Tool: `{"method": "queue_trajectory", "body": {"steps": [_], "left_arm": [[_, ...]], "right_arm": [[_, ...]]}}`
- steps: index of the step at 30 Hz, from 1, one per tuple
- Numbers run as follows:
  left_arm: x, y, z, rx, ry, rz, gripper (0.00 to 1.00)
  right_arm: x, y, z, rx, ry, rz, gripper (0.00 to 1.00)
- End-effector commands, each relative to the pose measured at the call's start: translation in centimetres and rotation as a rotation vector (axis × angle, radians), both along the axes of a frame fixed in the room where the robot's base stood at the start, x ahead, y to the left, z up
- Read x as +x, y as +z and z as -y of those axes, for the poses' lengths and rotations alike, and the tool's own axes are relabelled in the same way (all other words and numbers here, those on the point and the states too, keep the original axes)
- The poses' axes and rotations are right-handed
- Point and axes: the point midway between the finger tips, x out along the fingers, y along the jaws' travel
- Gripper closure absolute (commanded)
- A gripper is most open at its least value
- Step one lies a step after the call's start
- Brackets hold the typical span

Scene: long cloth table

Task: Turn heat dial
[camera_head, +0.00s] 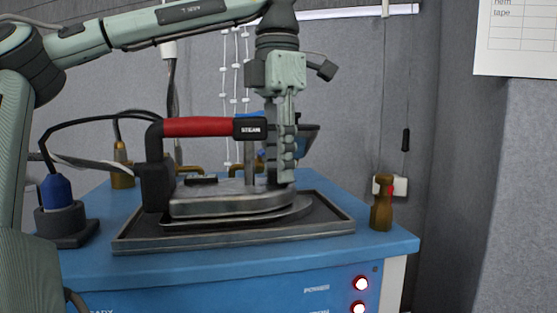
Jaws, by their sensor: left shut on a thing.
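A steam iron (232,204) with a red handle (197,127) and a black block marked STEAM stands on a dark metal tray (333,229). A small dark flat piece (201,180) on top of the iron's body may be a dial; I cannot tell for sure. My left gripper (282,178) points down at the iron's right end, beside the STEAM block. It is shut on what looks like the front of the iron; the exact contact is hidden. My right gripper is not in view.
A blue-topped plug or knob (57,193) sits in a dark base at the left, with black cables behind.

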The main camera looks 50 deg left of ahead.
Motion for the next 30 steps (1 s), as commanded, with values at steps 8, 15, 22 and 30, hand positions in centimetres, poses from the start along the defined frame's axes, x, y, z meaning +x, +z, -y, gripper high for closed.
{"method": "queue_trajectory", "body": {"steps": [8, 15, 22, 30], "left_arm": [[0.01, 0.06, 0.01, 0.002, -0.185, 0.0, 1.0], [0.04, 0.04, 0.03, 0.001, -0.388, 0.001, 1.0], [0.04, 0.04, 0.03, 0.001, -0.402, 0.001, 1.0], [0.04, 0.03, 0.04, 0.001, -0.4, 0.001, 0.5]], "right_arm": [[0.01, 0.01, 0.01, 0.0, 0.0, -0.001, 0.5], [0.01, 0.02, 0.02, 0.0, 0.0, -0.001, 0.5], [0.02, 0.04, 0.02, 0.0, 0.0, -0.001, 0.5], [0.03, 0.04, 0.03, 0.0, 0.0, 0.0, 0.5]]}}
